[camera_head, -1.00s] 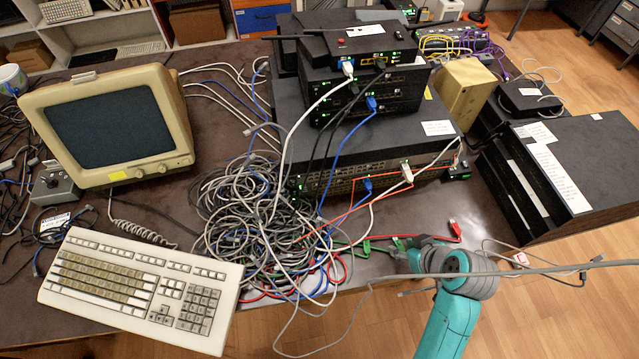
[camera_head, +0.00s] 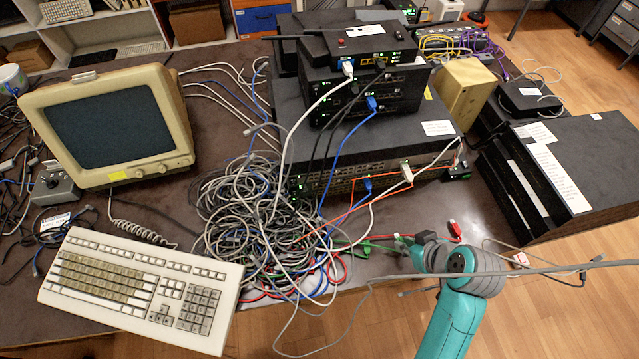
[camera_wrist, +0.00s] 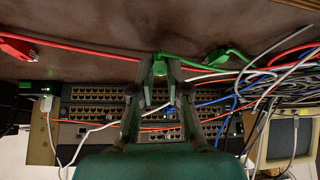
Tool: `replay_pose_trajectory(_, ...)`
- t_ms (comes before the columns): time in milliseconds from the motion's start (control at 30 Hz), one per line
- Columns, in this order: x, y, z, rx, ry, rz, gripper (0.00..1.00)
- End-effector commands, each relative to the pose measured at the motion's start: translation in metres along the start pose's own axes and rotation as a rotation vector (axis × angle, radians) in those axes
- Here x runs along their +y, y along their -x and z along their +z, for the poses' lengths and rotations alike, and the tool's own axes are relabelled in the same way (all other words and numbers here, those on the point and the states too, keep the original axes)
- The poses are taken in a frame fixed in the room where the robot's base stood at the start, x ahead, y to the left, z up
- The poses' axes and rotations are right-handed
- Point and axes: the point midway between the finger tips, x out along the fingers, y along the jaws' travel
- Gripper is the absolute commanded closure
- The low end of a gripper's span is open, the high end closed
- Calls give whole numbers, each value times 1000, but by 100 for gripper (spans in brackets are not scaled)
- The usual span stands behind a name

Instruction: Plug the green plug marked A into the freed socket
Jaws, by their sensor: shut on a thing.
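My gripper (camera_wrist: 157,88) is shut on a green plug (camera_wrist: 160,67), seen between its fingertips in the wrist view, with a green cable trailing to the right. In the head view my gripper (camera_head: 402,240) is at the table's front edge, in front of the big black switch; the held plug is mostly hidden there. A second green plug (camera_wrist: 217,57) lies on the table; it also shows in the head view (camera_head: 363,248). No letter is readable on either. The switch's rows of sockets (camera_wrist: 95,94) face my gripper, apart from the plug. I cannot tell which socket is the freed one.
A red plug (camera_head: 454,229) lies on the table near my gripper. A blue plug (camera_head: 367,184) and a white plug (camera_head: 407,172) are at the switch front. A cable tangle (camera_head: 255,225) lies left. A grey cable (camera_head: 530,269) crosses in front of my arm.

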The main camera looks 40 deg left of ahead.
Motion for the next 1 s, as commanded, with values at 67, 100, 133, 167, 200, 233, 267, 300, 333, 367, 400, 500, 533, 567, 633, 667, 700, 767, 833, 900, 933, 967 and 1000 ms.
replay_pose_trajectory(67,0,3,-2,1,0,1,100)
replay_pose_trajectory(100,0,4,-3,1,0,1,100)
replay_pose_trajectory(133,0,6,-4,2,0,1,100)
replay_pose_trajectory(167,0,7,-5,2,0,1,100)
replay_pose_trajectory(200,0,8,-6,2,0,1,100)
replay_pose_trajectory(233,0,9,-7,2,0,1,100)
replay_pose_trajectory(267,0,10,-8,2,0,1,100)
replay_pose_trajectory(300,0,12,-9,2,1,1,100)
replay_pose_trajectory(333,0,13,-9,2,1,1,100)
replay_pose_trajectory(367,0,14,-10,2,1,1,100)
replay_pose_trajectory(400,0,15,-11,2,1,2,100)
replay_pose_trajectory(500,0,19,-13,2,1,1,100)
replay_pose_trajectory(533,0,20,-14,1,1,1,100)
replay_pose_trajectory(567,0,21,-14,1,1,1,100)
replay_pose_trajectory(633,0,23,-15,1,1,1,100)
replay_pose_trajectory(667,0,23,-16,1,0,1,100)
replay_pose_trajectory(700,0,24,-16,1,0,1,100)
replay_pose_trajectory(767,0,25,-17,1,0,1,100)
replay_pose_trajectory(833,0,25,-17,1,0,1,100)
replay_pose_trajectory(900,0,25,-17,1,0,1,100)
replay_pose_trajectory(933,0,25,-17,1,0,1,100)
replay_pose_trajectory(967,0,25,-17,1,0,1,100)
replay_pose_trajectory(1000,0,25,-17,1,0,1,88)
